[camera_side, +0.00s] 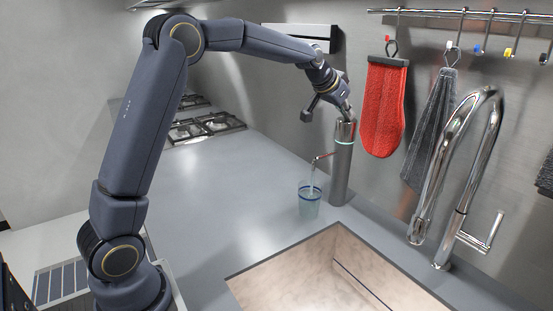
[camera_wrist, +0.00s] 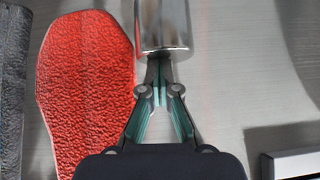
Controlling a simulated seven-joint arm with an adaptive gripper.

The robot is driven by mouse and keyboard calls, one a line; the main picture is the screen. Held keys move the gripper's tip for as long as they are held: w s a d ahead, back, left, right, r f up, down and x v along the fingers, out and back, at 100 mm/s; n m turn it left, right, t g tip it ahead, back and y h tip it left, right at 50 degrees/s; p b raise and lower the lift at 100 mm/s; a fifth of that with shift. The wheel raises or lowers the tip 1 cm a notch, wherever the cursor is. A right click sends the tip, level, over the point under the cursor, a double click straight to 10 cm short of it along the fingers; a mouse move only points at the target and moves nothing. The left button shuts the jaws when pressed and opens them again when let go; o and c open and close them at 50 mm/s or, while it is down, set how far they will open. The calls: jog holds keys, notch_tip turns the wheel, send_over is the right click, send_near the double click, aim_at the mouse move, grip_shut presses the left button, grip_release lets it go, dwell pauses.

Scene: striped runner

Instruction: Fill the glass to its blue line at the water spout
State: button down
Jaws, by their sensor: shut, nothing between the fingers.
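The clear glass (camera_side: 309,203) stands upright on the counter under the thin red-tipped spout (camera_side: 322,157). A thin stream of water runs from the spout down into the glass. A blue line (camera_side: 309,189) circles the glass near its rim; the exact water level is too small to read. The spout juts from a metal column (camera_side: 342,177) with a lit green ring. My gripper (camera_side: 347,114) is at the top of this column, shut and empty. In the wrist view its fingertips (camera_wrist: 159,70) meet or nearly meet the shiny metal cylinder (camera_wrist: 163,25); I cannot tell if they touch.
A sink basin (camera_side: 335,270) lies in front of the glass, with a tall chrome tap (camera_side: 440,165) at the right. A red mitt (camera_side: 384,108) and a grey towel (camera_side: 430,130) hang from the wall rail. The counter left of the glass is clear.

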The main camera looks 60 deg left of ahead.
aim_at(346, 121)
jog(key=shift+s+a+f, duration=0.2)
jog(key=shift+f, duration=0.6)
jog(key=r, duration=0.5)
jog(key=shift+w+d+r, duration=0.15)
jog(key=shift+w+r, duration=0.05)
jog(key=shift+r, duration=0.05)
jog(key=v, duration=1)
jog(key=shift+w+d+r, duration=0.1)
jog(key=shift+w+d, duration=0.05)
